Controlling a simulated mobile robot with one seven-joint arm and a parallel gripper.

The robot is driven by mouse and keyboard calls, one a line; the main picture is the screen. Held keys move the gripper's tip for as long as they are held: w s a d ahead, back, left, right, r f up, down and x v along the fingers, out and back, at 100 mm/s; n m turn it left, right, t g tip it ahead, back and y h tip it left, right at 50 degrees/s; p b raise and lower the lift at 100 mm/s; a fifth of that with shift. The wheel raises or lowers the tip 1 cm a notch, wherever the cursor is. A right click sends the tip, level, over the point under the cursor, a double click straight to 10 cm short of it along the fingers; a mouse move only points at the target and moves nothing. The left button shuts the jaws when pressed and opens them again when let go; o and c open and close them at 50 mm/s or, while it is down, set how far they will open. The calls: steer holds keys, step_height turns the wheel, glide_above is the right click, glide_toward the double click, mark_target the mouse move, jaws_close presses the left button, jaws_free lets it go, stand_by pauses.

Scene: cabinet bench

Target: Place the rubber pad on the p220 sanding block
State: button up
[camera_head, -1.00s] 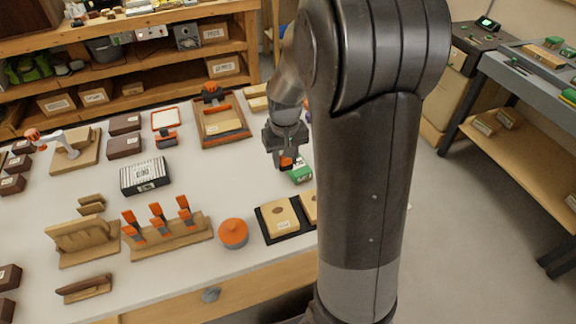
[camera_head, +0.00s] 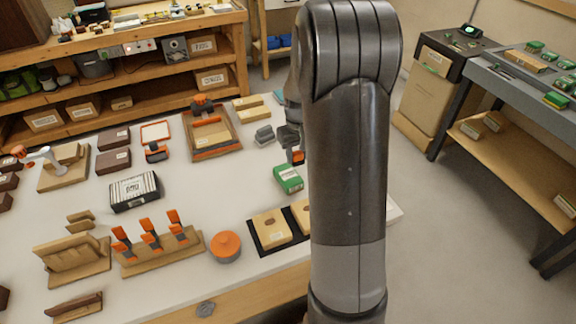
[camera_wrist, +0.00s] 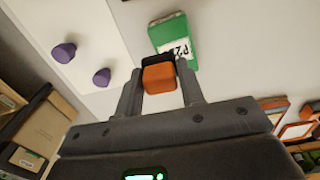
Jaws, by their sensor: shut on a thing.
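The P220 sanding block is a green block (camera_head: 288,178) with a white label, lying on the white bench top left of my arm. It also shows in the wrist view (camera_wrist: 169,30), with part of its label readable. My gripper (camera_head: 295,143) is beside and behind the block in the head view, partly hidden by my arm. It is shut on a small orange and black piece, apparently the rubber pad (camera_wrist: 160,78). The pad overlaps the block's near edge in the wrist view; I cannot tell whether they touch.
A grey piece (camera_head: 264,136) stands left of my gripper. Wooden blocks on a black mat (camera_head: 268,250) and a round orange container (camera_head: 226,246) are nearer the front edge. Two purple knobs (camera_wrist: 64,53) show in the wrist view.

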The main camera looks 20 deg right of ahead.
steer(key=shift+w+a+f, duration=0.9)
steer(key=shift+w+a, duration=0.1)
steer(key=shift+a, duration=0.1)
steer(key=shift+f, duration=2)
steer(key=o, duration=1)
steer(key=shift+f, duration=0.1)
step_height(320, 180, up, 12)
steer(key=s+a+r+t, duration=0.3)
steer(key=s+a+r, duration=0.4)
steer(key=s+r, duration=0.55)
steer(key=s+a+t, duration=0.1)
steer(key=s, duration=0.3)
steer(key=s+a+r, duration=0.1)
steer(key=s+a, duration=0.1)
steer(key=s, duration=0.3)
steer(key=s+a+t, duration=0.1)
steer(key=s+a, duration=0.1)
steer(key=s, duration=0.3)
steer(key=shift+s+r+t, duration=0.25)
steer(key=shift+r+t, duration=0.05)
